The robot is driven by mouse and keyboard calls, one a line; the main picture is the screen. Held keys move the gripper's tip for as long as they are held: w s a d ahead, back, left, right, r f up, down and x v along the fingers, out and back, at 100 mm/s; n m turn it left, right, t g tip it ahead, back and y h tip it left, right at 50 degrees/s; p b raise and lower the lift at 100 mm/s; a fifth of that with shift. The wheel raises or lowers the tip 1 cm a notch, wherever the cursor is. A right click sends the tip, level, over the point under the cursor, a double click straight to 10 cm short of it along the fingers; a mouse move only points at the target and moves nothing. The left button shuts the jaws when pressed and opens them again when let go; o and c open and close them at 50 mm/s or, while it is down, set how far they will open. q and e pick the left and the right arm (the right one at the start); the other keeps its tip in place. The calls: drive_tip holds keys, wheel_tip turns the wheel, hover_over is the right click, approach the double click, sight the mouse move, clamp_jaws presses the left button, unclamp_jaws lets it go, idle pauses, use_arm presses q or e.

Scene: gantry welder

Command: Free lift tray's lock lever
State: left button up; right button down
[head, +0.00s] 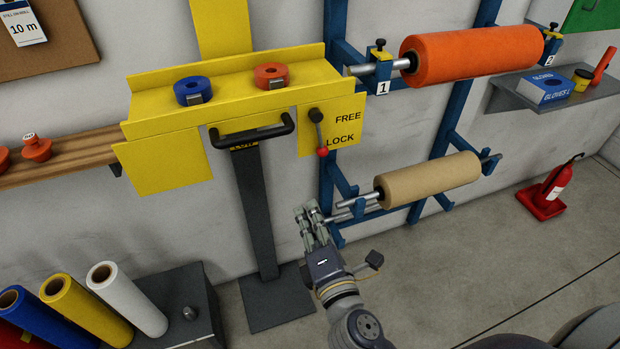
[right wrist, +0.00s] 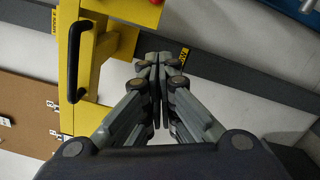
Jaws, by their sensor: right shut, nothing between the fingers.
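The yellow lift tray (head: 225,88) stands on a dark post against the wall, with a black handle (head: 250,133) on its front. Its lock lever (head: 319,132) is a dark arm on a yellow plate (head: 345,125) marked FREE above and LOCK below. The lever's red knob (head: 322,152) hangs down beside the word LOCK. My right gripper (head: 308,210) is below the lever and apart from it, shut and empty. In the right wrist view my right gripper (right wrist: 158,62) shows closed fingers, and a red knob (right wrist: 156,2) is cut by the top edge. My left gripper is not seen.
A blue tape roll (head: 190,90) and an orange one (head: 271,76) sit on the tray. Right of the lever is a blue rack (head: 455,97) with an orange roll (head: 470,54) and a tan roll (head: 430,180), the tan one near my right gripper.

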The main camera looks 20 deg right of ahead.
sight(320, 137)
drive_tip(key=w+d+r+p, duration=0.1)
drive_tip(key=w+d+p, duration=0.3)
drive_tip(key=w, duration=0.6)
drive_tip(key=shift+w+r+p, duration=0.3)
drive_tip(key=shift+w+p, duration=0.05)
drive_tip(key=shift+p, duration=0.35)
drive_tip(key=shift+a, duration=0.1)
